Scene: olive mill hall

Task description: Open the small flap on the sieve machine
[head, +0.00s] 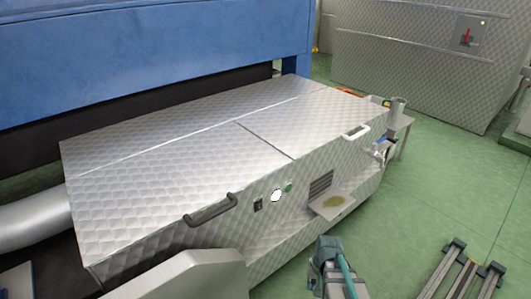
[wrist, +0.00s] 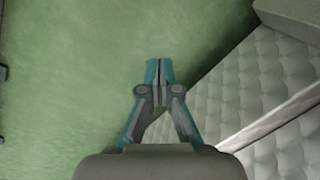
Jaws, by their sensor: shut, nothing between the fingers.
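The sieve machine (head: 190,140) is a long, low box of quilted metal in the head view. On its front face, a dark slatted panel (head: 321,184) sits above a small sloping metal plate (head: 332,206) with an olive-coloured patch on it. I cannot tell for certain which part is the small flap. My gripper (head: 328,250), teal and grey, is in front of the machine, apart from the plate. In the wrist view my gripper (wrist: 159,70) is shut and empty over green floor, with quilted metal to its right.
A dark handle (head: 211,211), a white handle (head: 356,132) and small controls (head: 276,195) are on the machine. A blue machine (head: 150,50) is behind.

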